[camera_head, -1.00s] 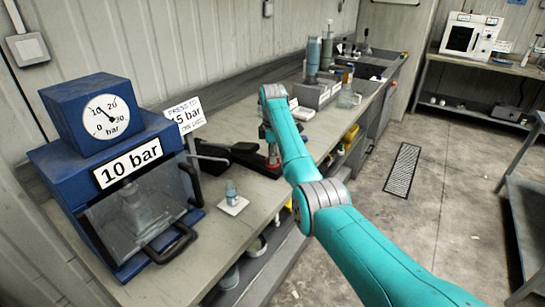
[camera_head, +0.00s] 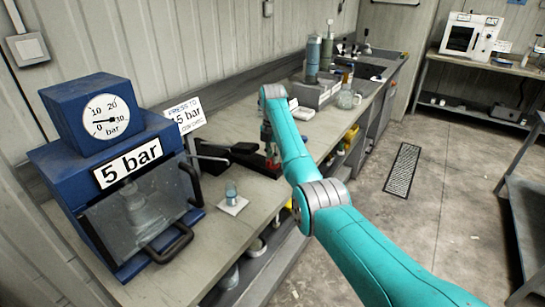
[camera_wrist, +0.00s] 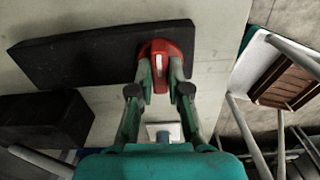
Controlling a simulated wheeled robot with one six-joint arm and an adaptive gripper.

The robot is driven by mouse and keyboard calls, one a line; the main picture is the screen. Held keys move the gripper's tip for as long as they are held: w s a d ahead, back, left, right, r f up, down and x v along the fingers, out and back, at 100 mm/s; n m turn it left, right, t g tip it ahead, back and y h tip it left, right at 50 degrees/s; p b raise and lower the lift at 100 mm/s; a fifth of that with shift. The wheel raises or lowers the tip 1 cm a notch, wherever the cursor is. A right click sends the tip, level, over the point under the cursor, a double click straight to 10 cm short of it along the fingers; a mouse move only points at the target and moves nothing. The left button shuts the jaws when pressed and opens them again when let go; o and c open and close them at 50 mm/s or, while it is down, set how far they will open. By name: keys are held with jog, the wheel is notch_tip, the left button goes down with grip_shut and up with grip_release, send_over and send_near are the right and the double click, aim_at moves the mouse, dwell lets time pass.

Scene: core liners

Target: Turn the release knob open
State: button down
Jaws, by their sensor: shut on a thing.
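The red release knob (camera_wrist: 161,50) with a pale bar across it sits at the end of a dark block (camera_wrist: 95,55) in the wrist view. My gripper (camera_wrist: 161,82) is shut on the knob, one finger on each side of it. In the head view the knob (camera_head: 272,165) shows beside my arm, which partly hides my gripper. The blue press (camera_head: 110,200) at left has a gauge (camera_head: 106,116) with its needle pointing left, and a sign (camera_head: 128,163) reading "5 bar". A clear guard (camera_head: 135,210) covers its front.
A small vial (camera_head: 231,194) stands on a white pad (camera_head: 233,206) on the bench between press and knob. Bottles (camera_head: 313,55) and grey trays stand farther back on the bench.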

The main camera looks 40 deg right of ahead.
jog(key=shift+n, duration=0.4)
jog(key=c, duration=1.1)
grip_release()
jog(key=shift+r, duration=3.75)
jog(key=shift+s, duration=0.1)
